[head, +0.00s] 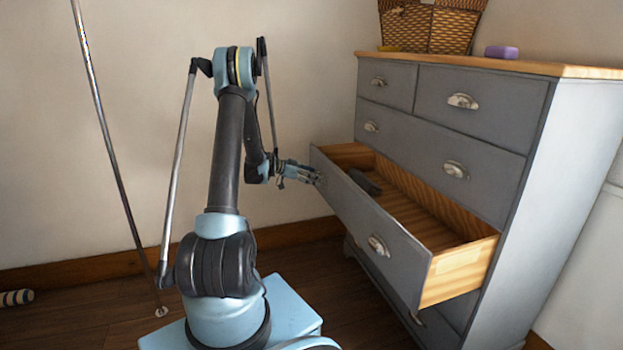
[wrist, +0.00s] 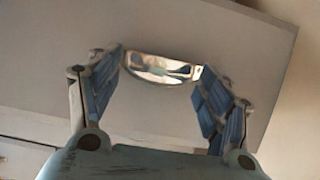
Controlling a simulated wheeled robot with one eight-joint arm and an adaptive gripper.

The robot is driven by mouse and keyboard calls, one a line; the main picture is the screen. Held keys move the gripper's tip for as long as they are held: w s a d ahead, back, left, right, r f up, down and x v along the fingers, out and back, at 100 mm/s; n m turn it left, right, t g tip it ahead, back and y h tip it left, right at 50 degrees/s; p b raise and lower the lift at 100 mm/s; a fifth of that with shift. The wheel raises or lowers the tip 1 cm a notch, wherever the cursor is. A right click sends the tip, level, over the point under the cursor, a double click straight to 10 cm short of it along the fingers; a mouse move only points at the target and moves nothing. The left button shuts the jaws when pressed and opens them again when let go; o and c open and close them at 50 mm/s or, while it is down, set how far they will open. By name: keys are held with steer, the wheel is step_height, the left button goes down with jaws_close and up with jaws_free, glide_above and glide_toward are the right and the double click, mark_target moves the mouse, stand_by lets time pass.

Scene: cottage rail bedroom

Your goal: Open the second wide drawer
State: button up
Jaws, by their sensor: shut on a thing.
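The grey dresser (head: 500,105) has two small drawers on top and wide drawers below. The second wide drawer (head: 400,262) is pulled well out, showing its wooden inside. Its right cup handle (head: 378,246) is free. My gripper (head: 312,175) is at the left end of the drawer front, where the left handle is hidden in the head view. In the wrist view my gripper (wrist: 162,66) has its fingers at both ends of the metal cup handle (wrist: 160,70), shut on it, with the drawer front (wrist: 60,50) behind.
A dark object (head: 364,182) lies inside the open drawer. The first wide drawer (head: 415,140) above is shut. A wicker basket (head: 430,28) and a purple block (head: 501,52) stand on the dresser top. A striped object (head: 16,298) lies on the floor at left.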

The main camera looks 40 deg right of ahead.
steer(key=shift+w, duration=0.15)
steer(key=o, duration=1.3)
steer(key=shift+c, duration=0.2)
steer(key=shift+a, duration=0.1)
steer(key=v, duration=1.1)
steer(key=shift+a+r, duration=0.2)
steer(key=shift+a, duration=0.15)
